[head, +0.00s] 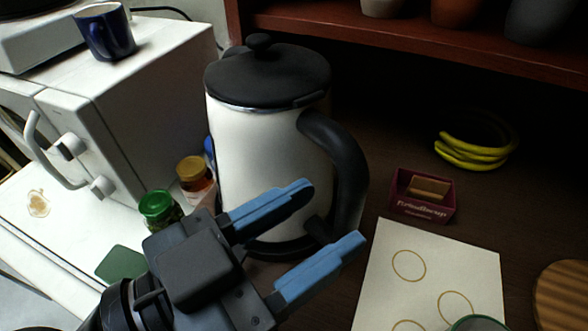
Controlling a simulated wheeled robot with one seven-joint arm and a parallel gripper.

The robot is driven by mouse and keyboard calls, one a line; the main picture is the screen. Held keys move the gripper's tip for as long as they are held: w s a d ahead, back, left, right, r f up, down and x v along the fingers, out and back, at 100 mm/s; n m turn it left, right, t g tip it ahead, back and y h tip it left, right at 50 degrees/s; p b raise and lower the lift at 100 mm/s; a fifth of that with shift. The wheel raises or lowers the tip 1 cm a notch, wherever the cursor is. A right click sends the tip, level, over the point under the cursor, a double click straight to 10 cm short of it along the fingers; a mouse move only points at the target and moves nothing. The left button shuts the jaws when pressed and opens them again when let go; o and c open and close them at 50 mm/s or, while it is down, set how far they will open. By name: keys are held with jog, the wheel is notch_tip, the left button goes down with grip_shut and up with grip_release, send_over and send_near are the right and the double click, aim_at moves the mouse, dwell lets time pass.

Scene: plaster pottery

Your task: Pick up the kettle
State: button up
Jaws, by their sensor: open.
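The kettle (258,150) is white with a black lid, a black base and a black handle (348,165) on its right side. It stands upright on the dark surface in the middle of the head view. My gripper (335,216) is open, with its two blue fingers in front of the kettle's lower right part. In the picture the fingers overlap the lower body and the bottom of the handle. I cannot tell whether they touch it. The fingers hide part of the kettle's base.
Jars with a green lid (159,207) and a brown lid (195,172) stand close left of the kettle. A small maroon box (423,207), a paper sheet with rings (385,290) and yellow bananas (472,155) lie right. A blue mug (106,32) sits on a white appliance (130,110). A red-brown shelf (420,37) is above.

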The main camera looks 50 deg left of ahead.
aim_at(342, 203)
jog(key=w, duration=0.1)
jog(key=w+p, duration=0.1)
jog(key=w, duration=0.1)
jog(key=shift+w+r+p, duration=0.2)
jog(key=shift+w+p, duration=0.1)
jog(key=shift+w+f, duration=0.15)
jog(key=shift+w, duration=0.55)
jog(key=shift+a, duration=0.1)
grip_shut()
dwell(0.4)
jog(key=shift+r, duration=0.2)
